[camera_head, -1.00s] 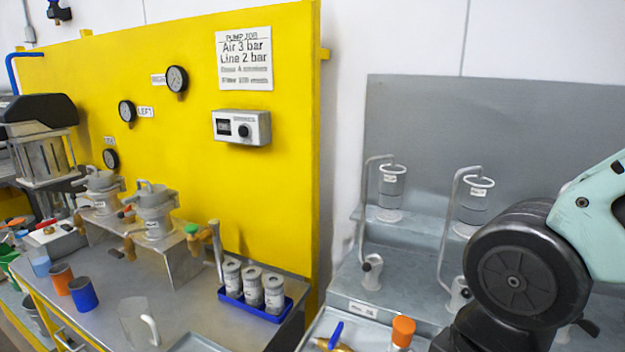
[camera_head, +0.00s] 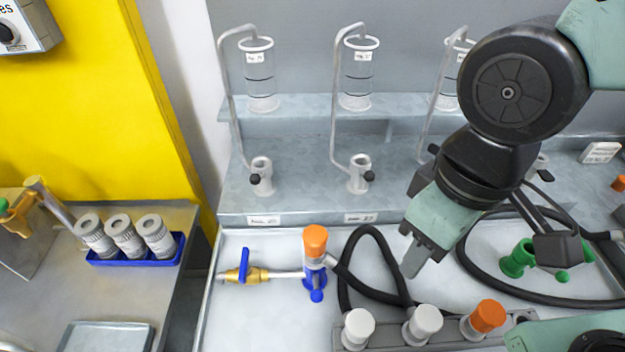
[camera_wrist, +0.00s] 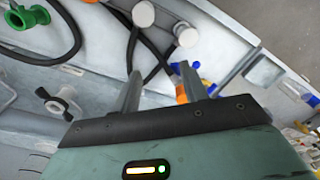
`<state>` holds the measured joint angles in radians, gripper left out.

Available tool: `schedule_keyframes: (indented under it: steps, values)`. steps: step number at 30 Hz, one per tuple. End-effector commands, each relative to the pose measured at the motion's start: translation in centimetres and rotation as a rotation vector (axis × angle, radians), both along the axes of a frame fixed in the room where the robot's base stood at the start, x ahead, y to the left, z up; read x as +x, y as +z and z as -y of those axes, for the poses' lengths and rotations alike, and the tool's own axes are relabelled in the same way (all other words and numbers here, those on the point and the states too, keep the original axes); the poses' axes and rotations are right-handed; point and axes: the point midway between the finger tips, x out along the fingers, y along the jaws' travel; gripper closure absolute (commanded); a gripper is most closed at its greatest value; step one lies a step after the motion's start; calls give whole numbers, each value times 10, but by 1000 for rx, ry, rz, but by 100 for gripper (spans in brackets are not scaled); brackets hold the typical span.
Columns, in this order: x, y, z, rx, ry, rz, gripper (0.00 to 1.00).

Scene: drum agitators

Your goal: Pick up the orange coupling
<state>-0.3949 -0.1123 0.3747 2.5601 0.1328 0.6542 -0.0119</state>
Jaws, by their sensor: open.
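One orange-topped piece (camera_head: 316,241) stands upright on a blue fitting (camera_head: 315,283) at the end of a pipe with a brass valve. Another orange-topped piece (camera_head: 487,316) stands at the right end of a grey rack, beside two white-topped ones. I cannot tell which is the coupling. My gripper (camera_head: 412,262) is above the tray, right of the first orange piece and above the rack, touching neither. In the wrist view, my gripper (camera_wrist: 162,76) is open and empty. An orange piece (camera_wrist: 182,94) shows partly behind the right finger, with blue beside it.
White-topped pieces (camera_head: 423,322) stand in the grey rack (camera_head: 390,343). Black hoses (camera_head: 372,292) loop across the tray, and a green fitting (camera_head: 518,259) lies at right. Clear cylinders (camera_head: 358,75) with bent pipes stand behind. The tray's left front is bare.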

Motion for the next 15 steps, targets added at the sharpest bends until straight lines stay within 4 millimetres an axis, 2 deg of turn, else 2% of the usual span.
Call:
schedule_keyframes:
  steps: [11, 12, 14, 15]
  values:
    - [0, 0, 0, 0, 0, 0, 56]
    - [0, 0, 0, 0, 0, 0, 54]
    - [1, 0, -1, -1, 8, 0, 39]
    - [2, 1, -3, -2, 29, 1, 39]
